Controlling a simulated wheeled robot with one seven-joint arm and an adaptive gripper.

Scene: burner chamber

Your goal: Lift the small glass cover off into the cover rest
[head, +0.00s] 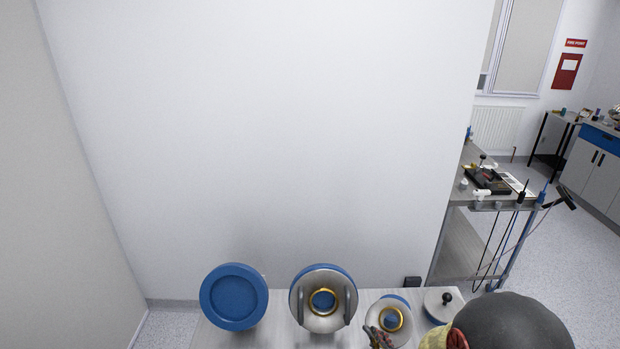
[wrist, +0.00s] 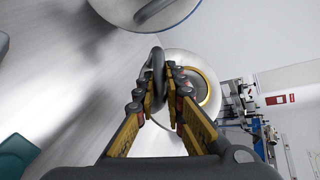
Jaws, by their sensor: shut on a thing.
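The small cover (head: 401,309) is a pale round disc with a gold ring around its middle, at the lower right of the head view. A blue rim shows behind it. In the wrist view the disc (wrist: 181,62) lies just beyond my fingers. My gripper (wrist: 158,88) is shut on its dark grey looped handle (wrist: 157,60). In the head view my gripper (head: 380,338) overlaps the disc's lower left edge. I cannot tell whether the disc is clear of what is beneath it. A blue round dish (head: 233,269), possibly a cover rest, stands empty at the left.
A larger pale disc (head: 305,313) with two grey handles and a gold ring stands left of the small one. A wall (head: 260,130) rises behind the table (head: 278,335).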

